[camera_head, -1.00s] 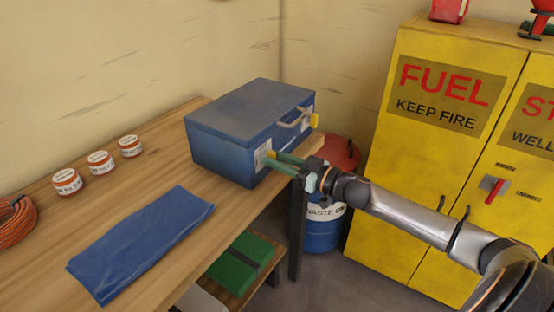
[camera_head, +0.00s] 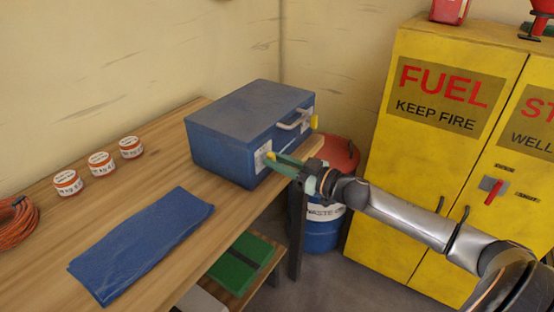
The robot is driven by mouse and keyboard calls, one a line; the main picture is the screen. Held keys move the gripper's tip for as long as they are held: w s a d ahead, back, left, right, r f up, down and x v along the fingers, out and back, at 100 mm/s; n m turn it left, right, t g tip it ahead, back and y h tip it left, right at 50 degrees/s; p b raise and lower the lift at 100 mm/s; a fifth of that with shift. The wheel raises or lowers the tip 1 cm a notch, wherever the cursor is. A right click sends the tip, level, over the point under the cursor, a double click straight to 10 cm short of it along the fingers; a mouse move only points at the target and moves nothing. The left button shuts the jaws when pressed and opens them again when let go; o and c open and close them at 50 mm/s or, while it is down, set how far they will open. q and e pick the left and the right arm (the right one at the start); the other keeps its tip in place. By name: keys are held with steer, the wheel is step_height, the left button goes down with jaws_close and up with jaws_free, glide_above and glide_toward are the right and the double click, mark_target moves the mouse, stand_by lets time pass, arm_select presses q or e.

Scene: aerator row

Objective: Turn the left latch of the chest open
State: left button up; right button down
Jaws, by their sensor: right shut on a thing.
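The blue chest (camera_head: 222,150) stands shut on the wooden bench, with a pale handle (camera_head: 293,120) on its front face. Its left latch is a yellow tab (camera_head: 271,157) on a pale plate at the near end of the front. Its right latch (camera_head: 313,121) is a yellow tab at the far end. My right gripper (camera_head: 276,159) reaches in from the right, with its green fingers at the left latch and shut on it. The fingers hide part of the latch, so its exact angle is hard to tell. My left gripper is not in view.
A blue cloth (camera_head: 142,243) and several orange-and-white tins (camera_head: 101,163) lie on the bench, with a coiled orange hose (camera_head: 16,226) at left. A yellow fuel cabinet (camera_head: 400,165) stands at right. A blue drum (camera_head: 321,232) is below my right arm.

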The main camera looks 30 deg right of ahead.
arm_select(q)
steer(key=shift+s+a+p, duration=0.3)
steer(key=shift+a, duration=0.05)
arm_select(e)
steer(key=n, duration=1.6)
steer(key=shift+s+a+f+n, duration=0.1)
steer(key=shift+a+f+n, duration=0.15)
steer(key=shift+n, duration=0.05)
steer(key=c, duration=0.8)
jaws_free()
steer(key=shift+c, duration=0.2)
steer(key=shift+s+d, duration=0.1)
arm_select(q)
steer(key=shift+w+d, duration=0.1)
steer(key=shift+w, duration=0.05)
arm_select(e)
steer(key=v, duration=1.2)
